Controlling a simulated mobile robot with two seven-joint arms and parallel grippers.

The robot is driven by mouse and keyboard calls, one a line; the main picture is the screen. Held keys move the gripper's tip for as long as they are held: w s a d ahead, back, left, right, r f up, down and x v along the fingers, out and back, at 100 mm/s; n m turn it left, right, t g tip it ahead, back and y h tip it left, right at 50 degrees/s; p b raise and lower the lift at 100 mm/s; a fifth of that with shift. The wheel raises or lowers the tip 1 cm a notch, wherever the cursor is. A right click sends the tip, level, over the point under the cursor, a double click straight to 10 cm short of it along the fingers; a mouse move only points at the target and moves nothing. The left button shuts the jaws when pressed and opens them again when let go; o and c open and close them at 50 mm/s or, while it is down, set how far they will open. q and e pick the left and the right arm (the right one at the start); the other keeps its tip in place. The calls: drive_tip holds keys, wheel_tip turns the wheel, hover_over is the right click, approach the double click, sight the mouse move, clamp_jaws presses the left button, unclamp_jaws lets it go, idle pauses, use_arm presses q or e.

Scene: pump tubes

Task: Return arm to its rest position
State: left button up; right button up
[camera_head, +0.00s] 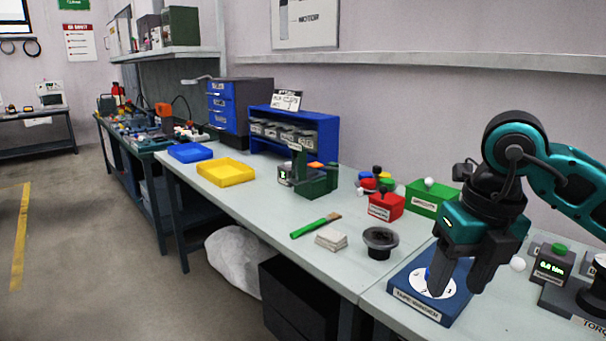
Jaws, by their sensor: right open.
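My right arm (575,184) comes in from the right edge, teal and black. Its right gripper (455,285) points down over the blue tape winder (408,292) with a white dial, near the front of the bench. The gripper is open. A small blue part shows beside the near finger, on the dial. The fingers hide part of the dial, and I cannot tell whether they touch it. My left gripper is not in view.
Close by stand a black bowl (380,240), a red box (386,206), a green box (432,196) and a device with a green display (551,265). A green-handled brush (312,227) and white cloths (331,239) lie left. A wall shelf (420,60) runs behind.

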drive_tip(key=s+a+f+n+g+y, duration=0.1)
drive_tip(key=s+a+f+g+y, duration=0.2)
drive_tip(key=a, duration=0.4)
drive_tip(key=s+a+f+n+g+y, duration=0.1)
drive_tip(key=s+a+f+n+y, duration=0.1)
drive_tip(key=a+y, duration=0.4)
drive_tip(key=a+r+m+t+y, duration=0.5)
drive_tip(key=a+m+y, duration=0.3)
drive_tip(key=y, duration=0.4)
drive_tip(key=w+d+f+m+t+h+p, duration=0.1)
drive_tip(key=w+d+f+m+t+h, duration=0.2)
drive_tip(key=d+f+m+t+h, duration=0.45)
drive_tip(key=w+d+f+m+t+h, duration=0.4)
drive_tip(key=m+t, duration=0.4)
drive_tip(key=m, duration=0.6)
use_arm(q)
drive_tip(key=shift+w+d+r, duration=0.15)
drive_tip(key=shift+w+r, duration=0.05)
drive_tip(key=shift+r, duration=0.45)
use_arm(e)
drive_tip(key=s+d+f+m+g+h, duration=0.3)
drive_tip(key=s+f, duration=0.4)
drive_tip(key=f, duration=0.4)
drive_tip(key=s+d+f+m+g+h, duration=0.3)
drive_tip(key=s+f, duration=0.4)
drive_tip(key=f, duration=0.4)
drive_tip(key=shift+d+m+g+h, duration=0.25)
drive_tip(key=shift+m+g+h, duration=0.2)
drive_tip(key=shift+m+h, duration=0.6)
